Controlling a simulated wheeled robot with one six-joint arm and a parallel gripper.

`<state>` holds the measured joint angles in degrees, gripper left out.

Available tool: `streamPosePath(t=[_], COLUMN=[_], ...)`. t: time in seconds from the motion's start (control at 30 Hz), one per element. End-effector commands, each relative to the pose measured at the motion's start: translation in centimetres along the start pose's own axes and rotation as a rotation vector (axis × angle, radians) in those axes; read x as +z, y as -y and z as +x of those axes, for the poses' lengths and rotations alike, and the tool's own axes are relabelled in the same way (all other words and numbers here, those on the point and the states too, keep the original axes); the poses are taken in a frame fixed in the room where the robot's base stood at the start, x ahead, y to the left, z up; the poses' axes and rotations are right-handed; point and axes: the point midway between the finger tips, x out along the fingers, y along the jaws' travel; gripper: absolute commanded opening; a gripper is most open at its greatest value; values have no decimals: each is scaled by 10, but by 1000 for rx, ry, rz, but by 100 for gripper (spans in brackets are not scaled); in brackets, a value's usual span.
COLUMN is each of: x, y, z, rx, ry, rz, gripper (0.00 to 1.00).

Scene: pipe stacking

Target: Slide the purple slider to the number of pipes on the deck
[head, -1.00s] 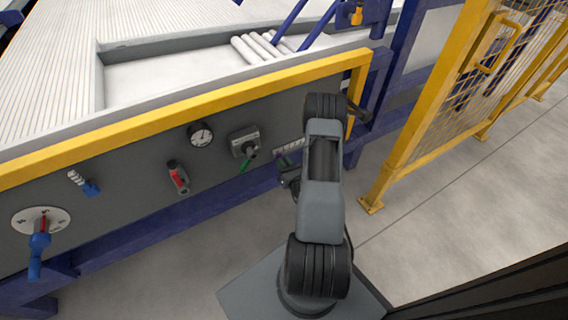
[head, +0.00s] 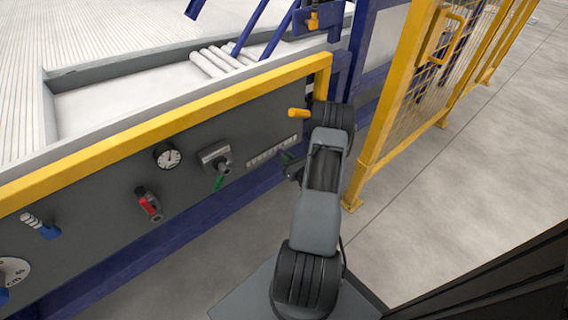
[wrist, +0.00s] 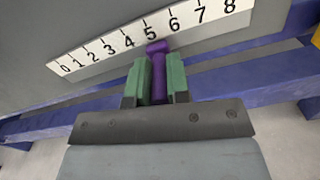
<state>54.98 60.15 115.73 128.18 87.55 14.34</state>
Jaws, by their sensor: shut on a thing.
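The purple slider (wrist: 157,62) stands just below the number scale (wrist: 108,47), close to the 5; the slant of the view leaves its exact mark uncertain. My gripper (wrist: 158,80) has its green fingers shut on the slider, one on each side. In the head view the slider (head: 283,154) is a small purple spot by the scale (head: 262,156), partly hidden by my gripper (head: 287,162). Several pale pipes (head: 213,63) lie side by side on the white deck (head: 120,97), near blue bars that partly cover them.
The grey panel also carries a green-handled switch (head: 217,163), a gauge (head: 167,157), a red handle (head: 149,204) and a blue one (head: 46,230). A yellow handle (head: 298,113) is near my arm. A yellow fence (head: 400,110) stands at the right.

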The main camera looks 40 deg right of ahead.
Motion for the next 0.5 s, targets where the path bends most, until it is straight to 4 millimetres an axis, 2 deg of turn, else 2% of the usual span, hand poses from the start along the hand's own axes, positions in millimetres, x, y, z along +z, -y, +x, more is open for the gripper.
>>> streamPosePath(t=[0.27,0.3,0.5], x=[0,0,0], y=[-2,-2,-1], z=[0,0,0], rx=[3,3,1], ry=[-3,-3,-2], rz=[3,3,3], gripper=[0,20,39])
